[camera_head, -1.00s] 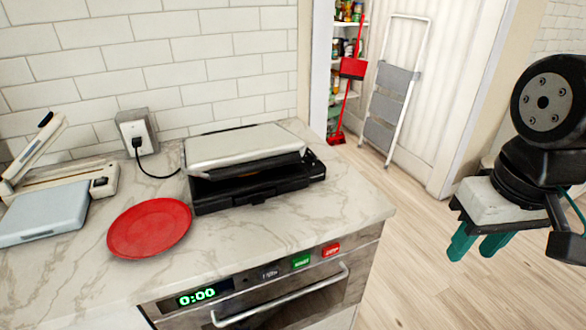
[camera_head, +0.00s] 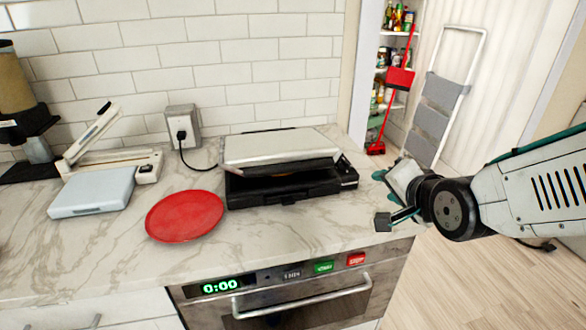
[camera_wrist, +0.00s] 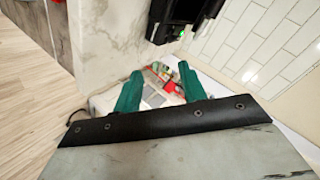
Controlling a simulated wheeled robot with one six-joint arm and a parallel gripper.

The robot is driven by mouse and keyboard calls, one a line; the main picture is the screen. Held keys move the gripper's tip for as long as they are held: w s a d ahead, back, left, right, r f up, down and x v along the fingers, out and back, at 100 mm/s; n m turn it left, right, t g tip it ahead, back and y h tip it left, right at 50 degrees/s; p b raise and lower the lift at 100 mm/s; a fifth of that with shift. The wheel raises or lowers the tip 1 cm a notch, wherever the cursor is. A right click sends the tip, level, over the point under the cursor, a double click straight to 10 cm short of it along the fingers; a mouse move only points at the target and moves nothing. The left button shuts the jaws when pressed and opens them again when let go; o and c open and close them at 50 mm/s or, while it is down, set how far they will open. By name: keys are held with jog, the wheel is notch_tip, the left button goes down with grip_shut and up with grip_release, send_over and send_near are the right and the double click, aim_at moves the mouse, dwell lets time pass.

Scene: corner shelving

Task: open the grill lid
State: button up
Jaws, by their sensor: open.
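The grill (camera_head: 290,187) stands on the counter against the tiled wall, with a silver-grey lid (camera_head: 278,147) over a black base. The lid sits tilted over the base, with a dark gap at the front and something brownish inside. My gripper (camera_head: 384,176) is just right of the grill, apart from it, at the counter's right end. In the wrist view my gripper (camera_wrist: 161,82) shows two spread teal fingers with nothing held between them. A dark part of the grill (camera_wrist: 180,22) shows at the top of the wrist view.
A red plate (camera_head: 185,216) lies left of the grill. A pale blue-grey box (camera_head: 92,193) and a cream hinged device (camera_head: 125,162) are farther left. A cord runs from the wall outlet (camera_head: 183,122) behind the grill. An oven handle (camera_head: 300,299) projects below the counter.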

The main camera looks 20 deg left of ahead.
jog(key=a+f+m+t+y, duration=0.1)
jog(key=a+y, duration=0.2)
jog(key=a, duration=0.6)
jog(key=m+t+y, duration=0.2)
jog(key=y, duration=0.3)
send_near(288, 171)
jog(key=x, duration=1.1)
jog(key=shift+w+f, duration=0.1)
jog(key=shift+g+h, duration=0.3)
grip_shut()
